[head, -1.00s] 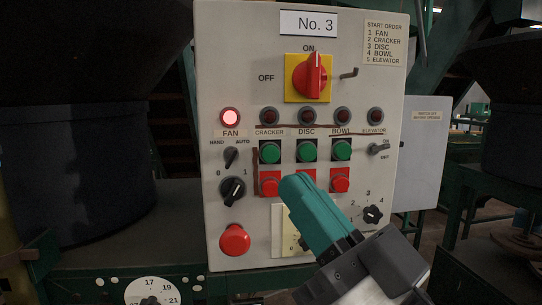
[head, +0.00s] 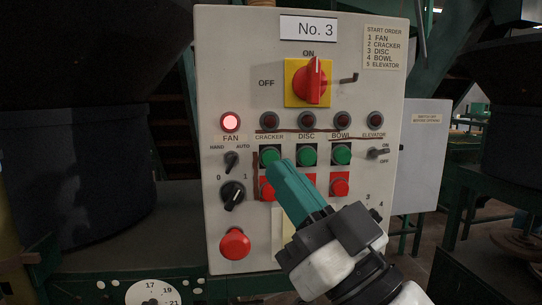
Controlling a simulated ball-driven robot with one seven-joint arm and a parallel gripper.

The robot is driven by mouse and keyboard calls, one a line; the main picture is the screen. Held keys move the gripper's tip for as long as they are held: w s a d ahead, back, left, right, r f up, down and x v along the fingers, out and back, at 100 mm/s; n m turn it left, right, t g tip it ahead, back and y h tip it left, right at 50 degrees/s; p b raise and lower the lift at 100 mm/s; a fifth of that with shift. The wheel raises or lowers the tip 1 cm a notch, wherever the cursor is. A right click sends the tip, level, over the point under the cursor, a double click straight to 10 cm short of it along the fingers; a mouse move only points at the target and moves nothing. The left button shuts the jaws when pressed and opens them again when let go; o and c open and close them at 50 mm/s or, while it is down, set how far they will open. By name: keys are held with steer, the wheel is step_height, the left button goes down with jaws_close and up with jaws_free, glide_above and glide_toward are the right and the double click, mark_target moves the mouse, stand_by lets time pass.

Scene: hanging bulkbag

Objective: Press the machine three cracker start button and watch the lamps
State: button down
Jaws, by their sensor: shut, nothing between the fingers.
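The No. 3 control panel (head: 220,60) faces me. The green cracker start button (head: 270,154) is the left one in the green row, under the cracker label (head: 269,137). My gripper (head: 277,167) is shut and empty. Its teal tip overlaps the lower edge of that button in the picture; I cannot tell whether it touches. The fan lamp (head: 231,122) is lit. The cracker lamp (head: 269,121), disc lamp (head: 308,120), bowl lamp (head: 342,119) and elevator lamp (head: 375,119) look dark red and unlit.
Green disc (head: 307,154) and bowl (head: 341,153) buttons sit to the right. Red buttons, one at the bowl column (head: 340,185), lie below, partly hidden by my gripper. A red mushroom button (head: 235,244) is lower left. The red main switch (head: 313,80) points to ON.

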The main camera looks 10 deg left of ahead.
steer(key=shift+w+a, duration=0.25)
steer(key=shift+w, duration=0.6)
steer(key=shift+w+a, duration=0.2)
steer(key=shift+w, duration=0.65)
stand_by(0.8)
steer(key=shift+w+a, duration=0.15)
steer(key=shift+w, duration=0.25)
steer(key=shift+w+a, duration=0.1)
steer(key=shift+w, duration=0.3)
stand_by(0.6)
steer(key=shift+s, duration=0.15)
steer(key=shift+s+d+b, duration=0.25)
steer(key=shift+s+b, duration=0.1)
steer(key=shift+s, duration=0.3)
